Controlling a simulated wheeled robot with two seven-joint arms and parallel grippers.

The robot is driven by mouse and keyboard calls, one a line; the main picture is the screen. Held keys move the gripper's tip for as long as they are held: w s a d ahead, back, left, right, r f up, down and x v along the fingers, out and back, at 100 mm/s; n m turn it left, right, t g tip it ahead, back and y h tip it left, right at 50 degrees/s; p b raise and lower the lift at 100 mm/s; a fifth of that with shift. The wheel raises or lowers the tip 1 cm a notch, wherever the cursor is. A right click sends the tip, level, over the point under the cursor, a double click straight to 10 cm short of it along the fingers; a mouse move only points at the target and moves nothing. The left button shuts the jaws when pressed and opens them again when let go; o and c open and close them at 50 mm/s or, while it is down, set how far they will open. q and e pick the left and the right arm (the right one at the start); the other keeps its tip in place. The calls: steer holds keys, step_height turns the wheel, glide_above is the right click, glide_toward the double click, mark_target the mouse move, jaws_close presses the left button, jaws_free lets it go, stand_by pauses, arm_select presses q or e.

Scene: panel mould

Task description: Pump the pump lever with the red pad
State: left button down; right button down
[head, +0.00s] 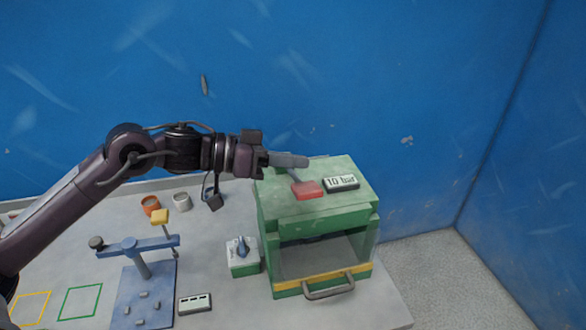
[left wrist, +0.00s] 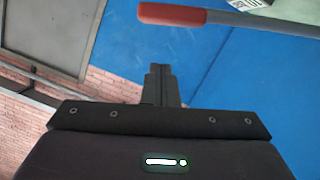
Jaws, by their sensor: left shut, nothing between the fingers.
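The red pad (head: 308,189) of the pump lever shows above the top of a green machine (head: 318,235). A short grey piece of the lever shows behind the pad, partly hidden by my gripper. My left gripper (head: 306,162) is shut and empty, just behind and above the red pad in the picture. In the left wrist view, the closed fingertips (left wrist: 160,68) point up the picture, with the red pad (left wrist: 172,14) beyond them and the grey lever bar (left wrist: 265,23) running right. A gap shows between fingertips and pad there. My right gripper is out of view.
A display reading "10 bar" (head: 341,183) sits right of the pad. A blue wall rises behind.

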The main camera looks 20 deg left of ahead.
arm_select(q)
steer(key=f, duration=0.2)
steer(key=s+f+p, duration=0.1)
steer(key=shift+d+f, duration=0.1)
steer(key=shift+d, duration=0.15)
